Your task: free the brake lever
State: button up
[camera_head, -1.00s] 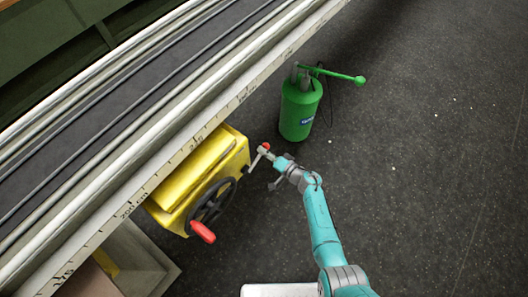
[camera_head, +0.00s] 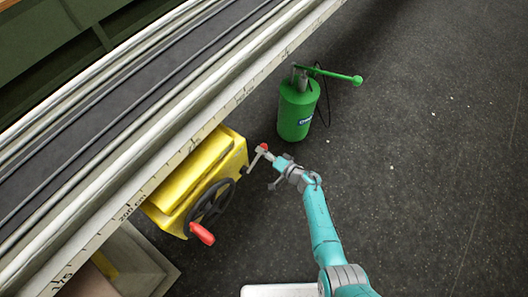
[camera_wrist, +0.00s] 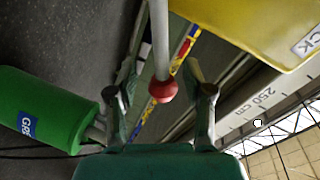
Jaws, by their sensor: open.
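The brake lever is a thin grey rod (camera_wrist: 159,38) with a red ball knob (camera_wrist: 163,91), and stands out from the right end of the yellow box (camera_head: 203,172). The knob also shows in the head view (camera_head: 264,147). My gripper (camera_wrist: 163,72) is open, with one finger on each side of the knob in the wrist view. Dark gaps show between the knob and both fingers, so I see no grip on it. In the head view, my gripper (camera_head: 272,157) is right beside the knob, and its fingertips are too small to make out.
A black handwheel (camera_head: 211,203) with a red handle (camera_head: 202,233) is on the yellow box's front. A green canister (camera_head: 297,108) with a projecting green handle (camera_head: 340,76) stands behind my gripper. A long rail with a scale (camera_head: 165,170) runs along the left. The dark floor at right is clear.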

jog(key=v, duration=1.1)
jog(key=shift+s+d+r, duration=0.15)
jog(key=shift+s+d, duration=0.05)
jog(key=shift+d, duration=0.15)
jog(key=s+d+r+n+t+h, duration=0.1)
jog(key=s+d+r+h, duration=0.2)
jog(key=s+r, duration=0.6)
jog(key=s+d+r+n+t+h, duration=0.1)
jog(key=s+d+r+h, duration=0.2)
jog(key=s+r, duration=0.7)
jog(key=s+d+r+n+t+h, duration=0.1)
jog(key=s+d+r+h, duration=0.2)
jog(key=s+r, duration=0.7)
jog(key=s+h, duration=0.2)
jog(key=s, duration=0.8)
jog(key=shift+s+n+t+h, duration=0.2)
jog(key=shift+n+t+h, duration=0.1)
jog(key=shift+t+h, duration=0.1)
